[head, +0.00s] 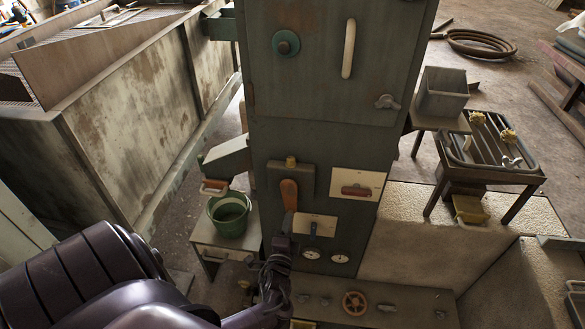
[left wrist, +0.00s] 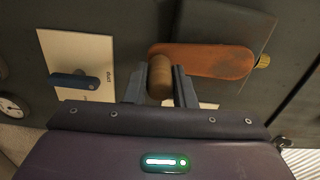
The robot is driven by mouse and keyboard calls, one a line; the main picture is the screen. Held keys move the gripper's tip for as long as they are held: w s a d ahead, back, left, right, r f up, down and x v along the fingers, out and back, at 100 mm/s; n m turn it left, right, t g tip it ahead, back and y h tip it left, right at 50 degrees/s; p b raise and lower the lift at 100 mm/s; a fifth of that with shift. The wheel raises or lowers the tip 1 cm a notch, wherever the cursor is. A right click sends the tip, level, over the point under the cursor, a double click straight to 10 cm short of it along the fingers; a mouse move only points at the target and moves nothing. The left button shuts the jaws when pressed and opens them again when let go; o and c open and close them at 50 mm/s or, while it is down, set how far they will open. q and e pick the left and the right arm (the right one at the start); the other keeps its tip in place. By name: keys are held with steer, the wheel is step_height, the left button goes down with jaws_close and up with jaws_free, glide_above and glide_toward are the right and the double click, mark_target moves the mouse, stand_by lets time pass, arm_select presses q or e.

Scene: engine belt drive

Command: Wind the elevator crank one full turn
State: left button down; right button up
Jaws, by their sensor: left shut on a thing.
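The elevator crank has an orange-brown arm (head: 289,193) on the front of the tall dark green cabinet. In the head view my left gripper (head: 288,222) is at the crank's lower end and covers the knob. My right gripper is out of view.
A pale plate with a blue lever (head: 312,229) sits just right of my left gripper. Another plate has a red handle (head: 356,191). Two gauges (head: 340,258) and a red handwheel (head: 355,303) are lower. A green bucket (head: 229,214) stands left of the cabinet.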

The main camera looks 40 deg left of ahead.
arm_select(q)
steer(key=shift+s+a+f+m, duration=0.1)
steer(key=shift+s+a+m, duration=0.15)
steer(key=shift+m, duration=0.15)
steer(key=c, duration=1.2)
jaws_free()
steer(key=v, duration=0.7)
steer(key=shift+s+d, duration=0.2)
steer(key=shift+s, duration=0.1)
